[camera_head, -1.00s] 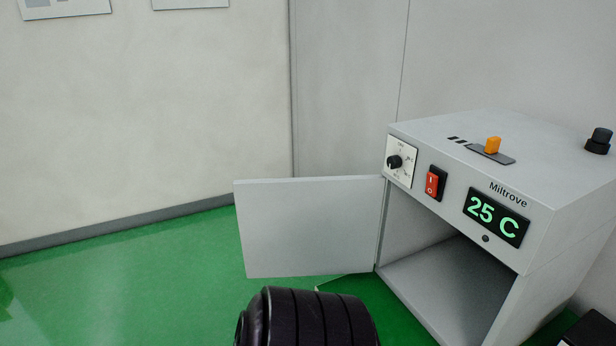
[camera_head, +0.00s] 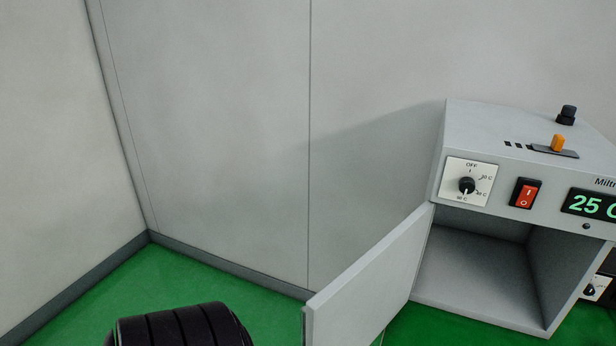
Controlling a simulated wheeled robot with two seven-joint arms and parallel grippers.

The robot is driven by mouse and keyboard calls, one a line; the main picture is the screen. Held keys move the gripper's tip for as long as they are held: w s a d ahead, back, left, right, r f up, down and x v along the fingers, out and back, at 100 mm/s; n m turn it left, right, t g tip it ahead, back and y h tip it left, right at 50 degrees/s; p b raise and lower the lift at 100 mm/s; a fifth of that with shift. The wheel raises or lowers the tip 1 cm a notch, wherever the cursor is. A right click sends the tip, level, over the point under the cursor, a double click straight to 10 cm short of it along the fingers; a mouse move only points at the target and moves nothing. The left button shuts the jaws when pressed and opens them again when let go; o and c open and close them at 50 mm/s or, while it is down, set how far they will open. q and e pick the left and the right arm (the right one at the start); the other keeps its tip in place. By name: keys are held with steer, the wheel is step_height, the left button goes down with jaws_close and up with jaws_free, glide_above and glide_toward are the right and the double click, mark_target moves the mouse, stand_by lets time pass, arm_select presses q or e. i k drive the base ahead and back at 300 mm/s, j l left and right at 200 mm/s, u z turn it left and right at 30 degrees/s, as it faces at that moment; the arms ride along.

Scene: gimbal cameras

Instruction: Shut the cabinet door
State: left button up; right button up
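The cabinet (camera_head: 535,151) is a grey box at the right of the head view, partly cut off by the picture's right edge. Its door (camera_head: 371,279) stands open, hinged at the left side of the opening and swung out toward me. The cabinet's inside (camera_head: 480,265) shows and looks empty. A black ribbed part of my arm is at the bottom, left of the door and apart from it in the picture. Neither gripper's fingers are in view.
The cabinet front has a dial (camera_head: 467,185), a red switch (camera_head: 526,193) and a green display (camera_head: 592,204). An orange slider (camera_head: 558,143) and a black knob (camera_head: 566,114) are on top. Grey walls (camera_head: 215,130) stand behind. Green floor (camera_head: 80,318) is clear at left.

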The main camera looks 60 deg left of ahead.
mark_target(355, 307)
steer(key=j+z, duration=0.1)
steer(key=j, duration=0.55)
steer(key=k+j+z, duration=0.1)
steer(key=j, duration=0.6)
steer(key=j+z, duration=0.1)
steer(key=j, duration=0.55)
steer(key=k+j, duration=0.15)
steer(key=k+j+z, duration=0.1)
steer(key=j, duration=0.3)
steer(key=k+j+z, duration=0.3)
steer(key=k+j, duration=0.3)
steer(key=k, duration=0.1)
